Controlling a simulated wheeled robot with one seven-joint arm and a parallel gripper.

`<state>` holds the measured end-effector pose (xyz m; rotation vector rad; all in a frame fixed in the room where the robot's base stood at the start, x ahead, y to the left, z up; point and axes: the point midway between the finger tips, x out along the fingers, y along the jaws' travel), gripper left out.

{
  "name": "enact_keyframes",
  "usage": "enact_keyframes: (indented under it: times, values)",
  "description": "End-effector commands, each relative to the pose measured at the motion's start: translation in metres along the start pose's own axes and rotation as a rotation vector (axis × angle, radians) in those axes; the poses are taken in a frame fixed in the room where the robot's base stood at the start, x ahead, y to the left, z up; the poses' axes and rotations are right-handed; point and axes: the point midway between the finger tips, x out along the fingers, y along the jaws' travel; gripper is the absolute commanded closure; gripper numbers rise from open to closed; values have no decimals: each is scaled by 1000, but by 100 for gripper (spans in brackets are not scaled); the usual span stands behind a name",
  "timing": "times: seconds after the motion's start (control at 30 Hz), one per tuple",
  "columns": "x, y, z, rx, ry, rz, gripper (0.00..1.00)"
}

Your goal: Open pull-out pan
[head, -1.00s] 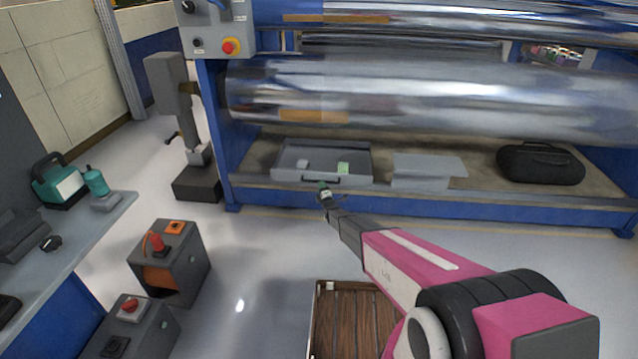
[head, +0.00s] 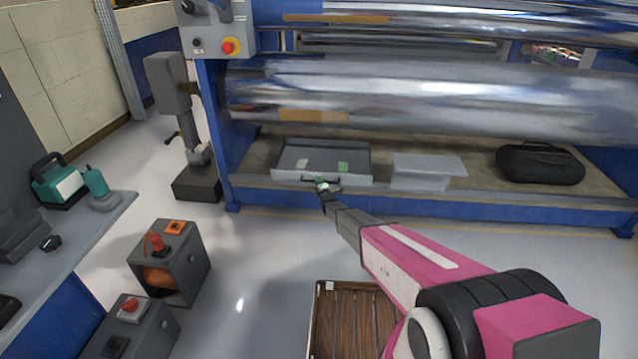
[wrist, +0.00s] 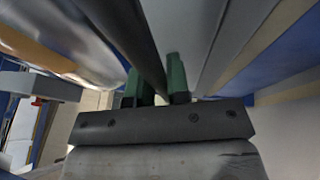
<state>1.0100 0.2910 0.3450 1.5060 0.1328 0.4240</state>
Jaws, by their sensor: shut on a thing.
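The pull-out pan (head: 325,154) is a shallow grey tray on the shelf under the big rollers, with a dark bar handle (head: 311,180) along its front. A small pale block and a small green block lie in it. My gripper (head: 322,186) is at the handle in the head view. In the wrist view my gripper's green fingers (wrist: 155,85) stand on either side of a dark bar (wrist: 140,40), shut on it. The exact finger contact is partly hidden behind the bar and the gripper body.
A grey box (head: 420,172) stands right of the pan, and a black case (head: 540,164) lies farther right. The roller (head: 430,95) hangs over the shelf. A wooden slatted crate (head: 345,320) is on the floor under my arm.

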Motion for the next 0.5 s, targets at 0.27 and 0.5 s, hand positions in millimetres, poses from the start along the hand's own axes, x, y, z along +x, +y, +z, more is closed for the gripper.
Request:
enact_keyframes:
  times: [0.27,0.5]
  values:
    - [-31,7,-12,-1,2,-2,100]
    - [-86,20,-35,0,3,-3,100]
